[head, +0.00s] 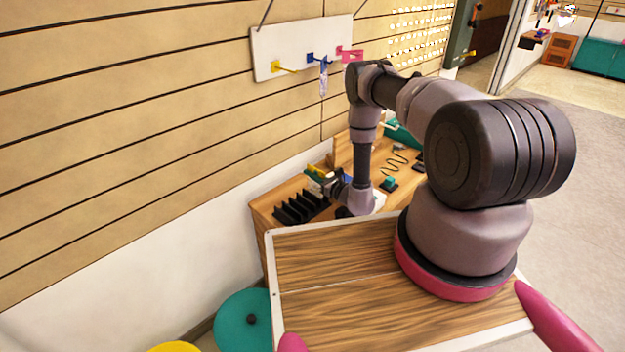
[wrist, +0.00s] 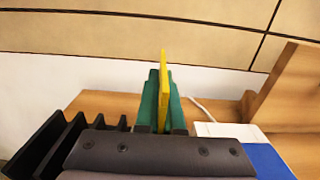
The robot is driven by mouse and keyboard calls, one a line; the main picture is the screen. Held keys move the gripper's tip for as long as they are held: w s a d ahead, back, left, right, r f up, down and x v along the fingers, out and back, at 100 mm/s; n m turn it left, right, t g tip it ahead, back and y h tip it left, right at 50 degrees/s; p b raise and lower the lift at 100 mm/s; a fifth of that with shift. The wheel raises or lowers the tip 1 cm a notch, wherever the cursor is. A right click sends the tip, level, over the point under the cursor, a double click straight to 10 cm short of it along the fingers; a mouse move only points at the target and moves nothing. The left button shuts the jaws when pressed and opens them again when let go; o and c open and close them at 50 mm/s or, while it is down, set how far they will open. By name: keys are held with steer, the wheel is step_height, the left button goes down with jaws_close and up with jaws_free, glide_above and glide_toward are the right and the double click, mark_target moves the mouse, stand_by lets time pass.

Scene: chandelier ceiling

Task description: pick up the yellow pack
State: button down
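The yellow pack (wrist: 164,88) is a thin upright slab in the middle of the wrist view, standing against green slabs (wrist: 150,100) on both sides. In the head view a small yellow piece (head: 311,168) shows at the back of the wooden desk, partly hidden by my arm. My gripper (wrist: 161,130) is low in the wrist view. Its two dark fingertips stand apart, with the lower part of the yellow and green slabs seen between them. Whether they touch the pack cannot be told. The head view shows the gripper (head: 330,184) low over the desk's back left.
A black slotted rack (wrist: 65,140) stands close on the left. A white and blue item (wrist: 262,155) lies on the right, near a wooden upright panel (wrist: 285,90). The wall is close behind. The desk (head: 262,208) also holds a wire coil (head: 397,160) and a teal item (head: 389,184).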

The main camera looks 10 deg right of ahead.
step_height(320, 180, up, 9)
steer(key=shift+r, duration=0.2)
stand_by(0.3)
stand_by(0.3)
